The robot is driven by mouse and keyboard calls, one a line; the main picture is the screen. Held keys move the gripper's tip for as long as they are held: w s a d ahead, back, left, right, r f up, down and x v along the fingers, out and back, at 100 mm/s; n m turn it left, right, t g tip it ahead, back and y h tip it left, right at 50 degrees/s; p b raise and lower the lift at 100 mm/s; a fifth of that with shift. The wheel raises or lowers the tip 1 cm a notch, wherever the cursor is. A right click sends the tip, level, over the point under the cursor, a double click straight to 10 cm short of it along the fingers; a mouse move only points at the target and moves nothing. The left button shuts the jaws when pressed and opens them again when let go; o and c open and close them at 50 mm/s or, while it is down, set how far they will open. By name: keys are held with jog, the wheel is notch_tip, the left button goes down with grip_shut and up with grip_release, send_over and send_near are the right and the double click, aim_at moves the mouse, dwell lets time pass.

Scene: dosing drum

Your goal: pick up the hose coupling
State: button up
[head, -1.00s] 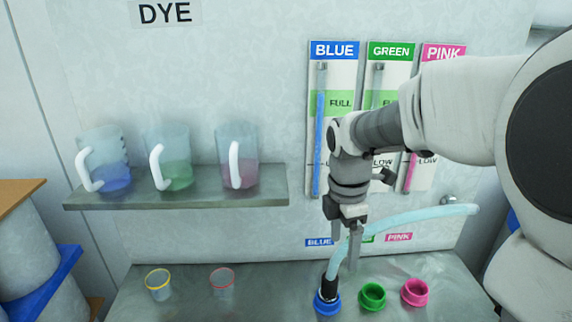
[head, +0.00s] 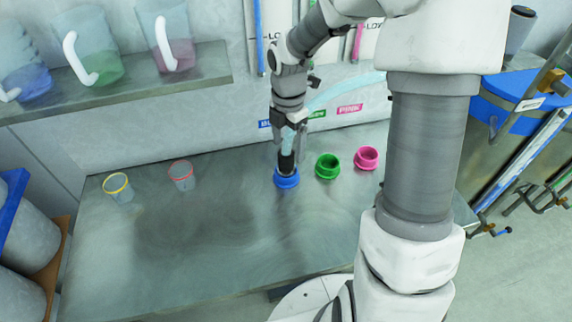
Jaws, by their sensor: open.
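The hose coupling (head: 286,163) is the black end of a pale translucent hose (head: 345,91). It stands upright in the blue ring port (head: 287,181) on the metal worktop. My gripper (head: 289,150) is open and points down at the coupling's upper part, where the hose meets it. The fingers appear to be on either side of the hose, but they are small here and I cannot tell whether they touch it.
A green port (head: 327,167) and a pink port (head: 367,158) stand to the right. Two small cups, yellow-rimmed (head: 118,188) and red-rimmed (head: 182,175), stand left. A shelf (head: 140,90) holds several jugs. The front of the worktop (head: 210,240) is clear.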

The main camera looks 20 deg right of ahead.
aim_at(286, 152)
jog(key=f, duration=0.5)
jog(key=shift+w+a+f+b, duration=0.15)
jog(key=shift+w+f+b, duration=0.15)
grip_shut()
